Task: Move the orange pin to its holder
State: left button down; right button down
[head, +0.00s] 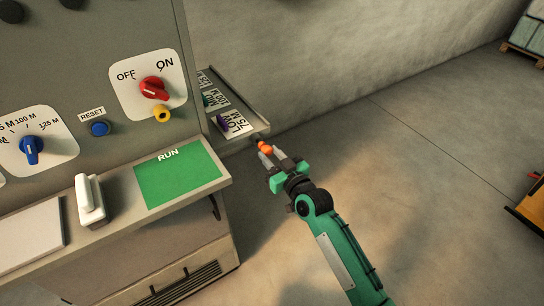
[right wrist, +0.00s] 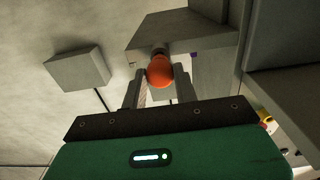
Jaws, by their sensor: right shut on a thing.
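The orange pin (head: 265,147) is between the fingertips of my right gripper (head: 270,155), which is shut on it, just off the front corner of the side shelf. In the right wrist view, the round orange head of the pin (right wrist: 160,72) sits between the two grey fingers, with a dark part beyond it towards the shelf's underside. The side shelf (head: 262,122) carries labels, one reading LOW 75 M, with a purple pin (head: 222,121) by it. I cannot tell which spot is the orange pin's holder. My left gripper is not in view.
The grey control cabinet (head: 90,75) stands at left with a red ON/OFF knob (head: 154,88), blue knob (head: 31,148) and blue reset button (head: 99,128). Its ledge holds a green RUN panel (head: 178,172) and white handle (head: 90,199). Open floor (head: 430,190) lies to the right.

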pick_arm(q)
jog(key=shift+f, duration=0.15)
pick_arm(e)
jog(key=shift+w+a, duration=0.35)
jog(key=shift+w, duration=0.1)
jog(key=shift+w, duration=0.1)
jog(key=c, duration=1)
grip_release()
jog(key=shift+a, duration=0.1)
jog(key=shift+f, duration=0.1)
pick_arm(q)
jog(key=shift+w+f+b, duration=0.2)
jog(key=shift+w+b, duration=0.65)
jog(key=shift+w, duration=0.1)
pick_arm(e)
jog(key=v, duration=1.4)
